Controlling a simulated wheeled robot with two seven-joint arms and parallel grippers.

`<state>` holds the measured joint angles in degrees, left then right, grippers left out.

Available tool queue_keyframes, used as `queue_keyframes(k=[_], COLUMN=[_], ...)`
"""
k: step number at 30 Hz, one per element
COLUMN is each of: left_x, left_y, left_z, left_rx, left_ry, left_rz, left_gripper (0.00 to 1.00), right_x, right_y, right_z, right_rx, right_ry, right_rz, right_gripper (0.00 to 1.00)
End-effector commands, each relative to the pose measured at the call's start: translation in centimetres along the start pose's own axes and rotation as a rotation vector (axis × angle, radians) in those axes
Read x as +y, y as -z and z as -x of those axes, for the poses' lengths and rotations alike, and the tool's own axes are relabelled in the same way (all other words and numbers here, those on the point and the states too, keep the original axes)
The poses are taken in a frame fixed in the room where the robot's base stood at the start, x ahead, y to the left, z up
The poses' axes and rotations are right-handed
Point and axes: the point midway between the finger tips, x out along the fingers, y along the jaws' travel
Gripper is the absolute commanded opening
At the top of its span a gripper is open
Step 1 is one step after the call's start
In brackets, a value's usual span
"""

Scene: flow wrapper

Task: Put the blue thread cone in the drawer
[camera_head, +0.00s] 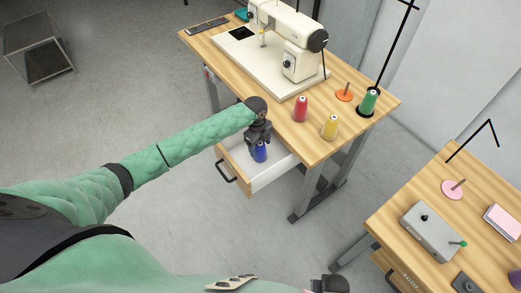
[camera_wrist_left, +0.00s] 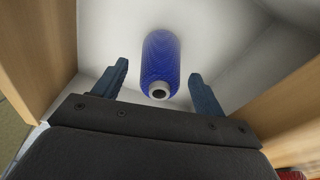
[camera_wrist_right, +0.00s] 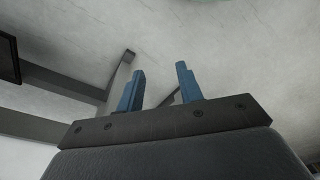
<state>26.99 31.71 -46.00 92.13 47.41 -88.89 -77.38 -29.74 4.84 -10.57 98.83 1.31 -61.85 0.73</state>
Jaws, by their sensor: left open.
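The blue thread cone (camera_head: 260,152) is inside the open drawer (camera_head: 273,174) of the sewing table. In the left wrist view the cone (camera_wrist_left: 161,62) stands out against the white drawer floor, its pale tube end toward the camera. My left gripper (camera_wrist_left: 158,84) is open, its fingers on either side of the cone with gaps showing, not closed on it. In the head view my left gripper (camera_head: 259,138) is just above the cone and hides its top. My right gripper (camera_wrist_right: 160,88) is empty with its fingers apart, away from the drawer.
The wooden table holds a sewing machine (camera_head: 297,50), a red cone (camera_head: 301,108), a yellow cone (camera_head: 330,127), a green cone (camera_head: 369,102) and an orange spool stand (camera_head: 344,95). A second table at right carries a grey box (camera_head: 430,232) and a pink disc stand (camera_head: 453,190).

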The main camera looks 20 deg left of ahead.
Motion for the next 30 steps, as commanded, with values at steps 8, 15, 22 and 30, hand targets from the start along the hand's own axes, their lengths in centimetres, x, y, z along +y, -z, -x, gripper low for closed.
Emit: queue_keyframes(k=[8, 15, 22, 30], left_x=[-0.1, -0.1, 0.0, 0.0], left_y=[-0.1, -0.1, 0.0, 0.0], left_z=[5.5, 8.5, 9.3, 9.3], left_rx=[-0.002, -0.001, 0.001, 0.000], left_ry=[0.004, 0.002, 0.000, 0.000], left_rz=[0.000, 0.001, 0.000, 0.001], left_gripper=[0.71, 0.71, 0.71, 0.71], right_x=[-0.8, -1.1, -1.2, -1.2], right_y=[2.2, 3.0, 3.2, 3.2], right_z=[4.2, 6.6, 7.4, 7.4], right_rx=[0.009, 0.009, 0.009, 0.008], right_ry=[0.009, 0.013, 0.014, 0.014], right_rz=[0.000, 0.000, 0.001, 0.000], right_gripper=[0.36, 0.36, 0.36, 0.36])
